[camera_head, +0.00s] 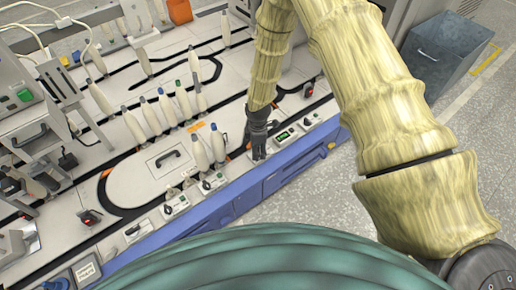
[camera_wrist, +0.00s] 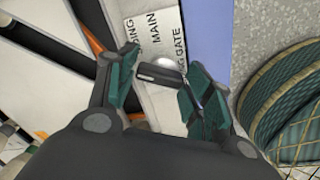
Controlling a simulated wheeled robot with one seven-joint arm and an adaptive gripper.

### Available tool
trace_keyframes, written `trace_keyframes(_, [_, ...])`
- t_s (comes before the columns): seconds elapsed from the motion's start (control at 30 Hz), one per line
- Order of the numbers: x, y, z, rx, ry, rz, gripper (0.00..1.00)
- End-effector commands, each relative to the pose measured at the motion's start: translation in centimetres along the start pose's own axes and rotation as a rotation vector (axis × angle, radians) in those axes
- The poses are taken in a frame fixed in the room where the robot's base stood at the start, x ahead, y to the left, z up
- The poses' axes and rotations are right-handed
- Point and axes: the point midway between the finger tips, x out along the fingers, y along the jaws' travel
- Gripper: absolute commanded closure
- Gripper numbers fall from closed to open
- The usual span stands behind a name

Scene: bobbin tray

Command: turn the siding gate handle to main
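In the wrist view, the siding gate handle (camera_wrist: 158,74) is a short dark lever with a pale round hub, on a light plate (camera_wrist: 155,20) lettered "MAIN" and "GATE", with another word partly cut off. My gripper (camera_wrist: 160,70) has its two green-padded fingers spread, one on each side of the handle. The lever lies across the gap, its right end close to the right finger; I cannot tell whether they touch. In the head view, my gripper (camera_head: 259,150) is down at the table's front edge and hides the handle.
Upright bobbins (camera_head: 150,115) stand in rows left of my gripper, two of them close by. A grey bin (camera_head: 440,52) stands on the floor at upper right.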

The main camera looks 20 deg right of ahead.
Motion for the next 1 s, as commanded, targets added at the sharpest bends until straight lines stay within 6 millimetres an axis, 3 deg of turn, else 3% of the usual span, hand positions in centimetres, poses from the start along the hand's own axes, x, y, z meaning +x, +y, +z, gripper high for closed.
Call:
trace_keyframes(0.03, [0.00, -0.01, 0.00, 0.000, 0.000, 0.000, 0.65])
trace_keyframes(0.1, [-0.01, 0.00, -0.01, 0.000, 0.000, 0.000, 0.78])
trace_keyframes(0.57, [-0.20, -0.04, 0.05, 0.082, -0.001, -0.001, 0.78])
trace_keyframes(1.0, [-0.35, -0.06, 0.17, 0.451, 0.000, 0.000, 0.78])
